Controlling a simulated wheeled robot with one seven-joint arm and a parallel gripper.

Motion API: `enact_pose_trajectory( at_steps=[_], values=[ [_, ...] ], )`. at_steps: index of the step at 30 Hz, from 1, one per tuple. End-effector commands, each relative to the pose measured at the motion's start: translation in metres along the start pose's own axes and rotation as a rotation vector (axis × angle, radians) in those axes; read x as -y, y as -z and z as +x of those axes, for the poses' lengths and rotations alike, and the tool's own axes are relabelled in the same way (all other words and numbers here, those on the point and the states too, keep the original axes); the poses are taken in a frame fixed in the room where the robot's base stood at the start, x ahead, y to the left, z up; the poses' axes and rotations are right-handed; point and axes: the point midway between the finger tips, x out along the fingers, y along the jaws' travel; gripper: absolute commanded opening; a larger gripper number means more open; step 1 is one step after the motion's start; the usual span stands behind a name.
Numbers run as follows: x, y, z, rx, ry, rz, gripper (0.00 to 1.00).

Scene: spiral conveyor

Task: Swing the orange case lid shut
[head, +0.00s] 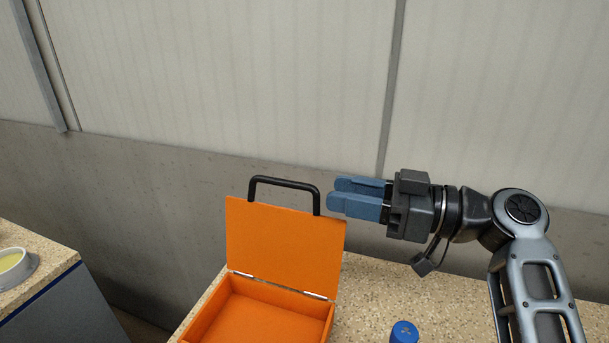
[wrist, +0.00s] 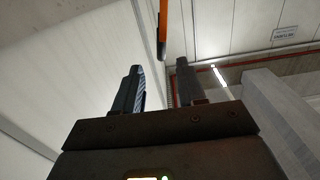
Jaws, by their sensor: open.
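The orange case (head: 258,318) stands on the speckled counter with its lid (head: 284,243) raised about upright on two hinges at the back edge. A black handle (head: 284,182) sits on the lid's top edge. My gripper (head: 332,193) is open and level, just right of the handle and near the lid's top right corner. In the wrist view, my gripper's two fingers (wrist: 158,70) are apart, with a narrow orange edge of the lid (wrist: 163,12) and a black part beyond them. Nothing shows between the fingers. I cannot tell whether a finger touches the handle.
A blue cylindrical object (head: 404,332) stands on the speckled counter (head: 375,290), right of the case. Another counter (head: 45,262) with a white bowl (head: 14,268) is at the far left, across a gap. A wall (head: 240,80) rises behind.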

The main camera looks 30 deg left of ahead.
Motion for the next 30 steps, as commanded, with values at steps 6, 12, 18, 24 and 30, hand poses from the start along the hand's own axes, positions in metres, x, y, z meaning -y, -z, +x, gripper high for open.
enact_pose_trajectory(
  at_steps=[6, 12, 18, 24, 30],
  values=[
    [0.001, 0.003, 0.032, 0.001, 0.004, 0.0, 0.4],
    [0.001, 0.002, 0.06, 0.0, 0.003, 0.0, 0.4],
    [0.0, 0.001, 0.072, 0.001, 0.001, 0.0, 0.4],
    [0.0, 0.0, 0.073, 0.0, 0.001, -0.001, 0.4],
    [0.0, 0.0, 0.073, 0.0, 0.001, -0.001, 0.27]
  ],
)
